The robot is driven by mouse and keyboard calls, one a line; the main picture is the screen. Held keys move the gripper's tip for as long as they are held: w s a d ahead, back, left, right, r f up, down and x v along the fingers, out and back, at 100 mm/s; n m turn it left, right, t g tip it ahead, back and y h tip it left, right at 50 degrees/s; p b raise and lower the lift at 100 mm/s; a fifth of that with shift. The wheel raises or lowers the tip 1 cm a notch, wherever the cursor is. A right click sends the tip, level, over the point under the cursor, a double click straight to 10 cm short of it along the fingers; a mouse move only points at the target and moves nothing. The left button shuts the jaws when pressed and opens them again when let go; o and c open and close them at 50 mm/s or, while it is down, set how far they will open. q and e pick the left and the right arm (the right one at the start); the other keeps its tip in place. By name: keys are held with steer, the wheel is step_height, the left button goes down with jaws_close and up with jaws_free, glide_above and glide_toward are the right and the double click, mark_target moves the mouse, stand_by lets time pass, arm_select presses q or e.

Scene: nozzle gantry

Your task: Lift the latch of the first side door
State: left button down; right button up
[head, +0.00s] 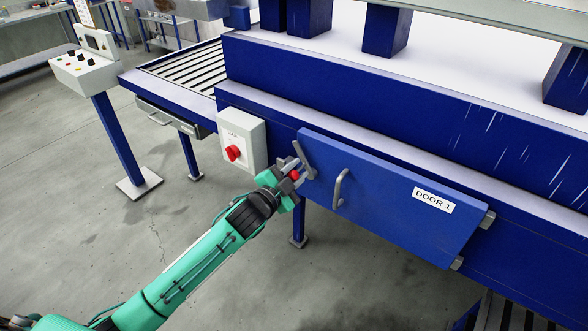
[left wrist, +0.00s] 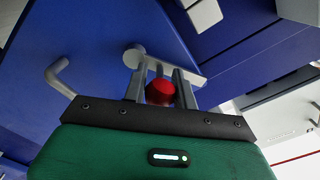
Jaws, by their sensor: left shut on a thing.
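The first side door (head: 395,205) is a blue panel labelled DOOR 1, on the side of the blue machine; it looks closed. Its latch (head: 309,163) is a grey bar at the door's upper left corner, standing at a slant. A red knob (head: 294,175) is at the latch. My left gripper (head: 293,173) is shut on the red knob. In the left wrist view the knob (left wrist: 160,91) is between the two fingers, with the grey latch bar (left wrist: 190,77) just beyond. My right gripper is not in view.
A grey door handle (head: 338,190) sticks out right of the latch; it also shows in the left wrist view (left wrist: 57,76). A control stand (head: 88,68) and a roller conveyor (head: 185,68) are farther left. Open floor lies below.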

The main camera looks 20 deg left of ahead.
arm_select(q)
steer(key=m, duration=0.3)
steer(key=shift+s+d+r+p, duration=0.15)
steer(key=shift+d+r+p, duration=0.15)
steer(key=shift+d+p, duration=0.1)
steer(key=shift+d+m, duration=0.2)
steer(key=shift+m, duration=0.5)
steer(key=shift+s, duration=0.1)
steer(key=c, duration=1.1)
jaws_free()
